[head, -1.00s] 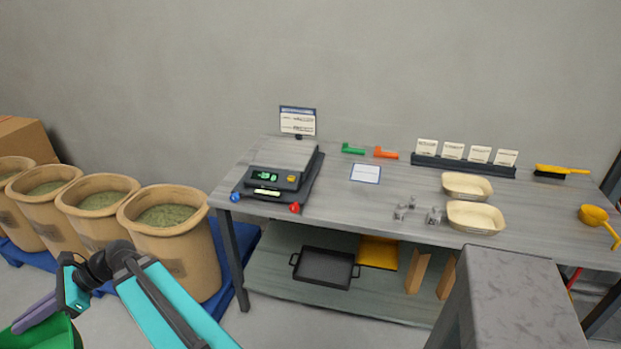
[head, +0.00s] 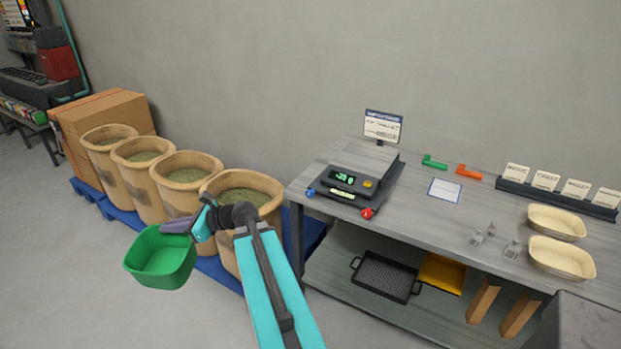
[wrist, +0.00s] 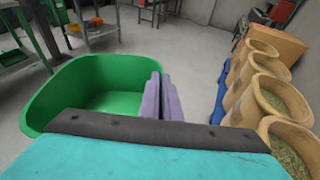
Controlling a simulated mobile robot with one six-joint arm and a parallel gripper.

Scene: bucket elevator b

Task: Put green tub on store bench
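The green tub (head: 162,262) hangs in the air at the lower left of the head view, upright and looking empty. It also fills the left of the wrist view (wrist: 95,85). My gripper (head: 180,227) is shut on the tub's rim; its purple fingers (wrist: 161,97) pinch the right-hand wall in the wrist view. A long grey bench (head: 410,205) with a scale (head: 350,178) stands to the right in the head view. No label shows which bench is the store bench.
Several sacks of green grain (head: 185,180) stand on blue pallets beside my arm, with a cardboard box (head: 105,115) behind them. A dark bench (head: 35,90) with red items stands far left. The wrist view shows another bench (wrist: 88,30). Floor at left is clear.

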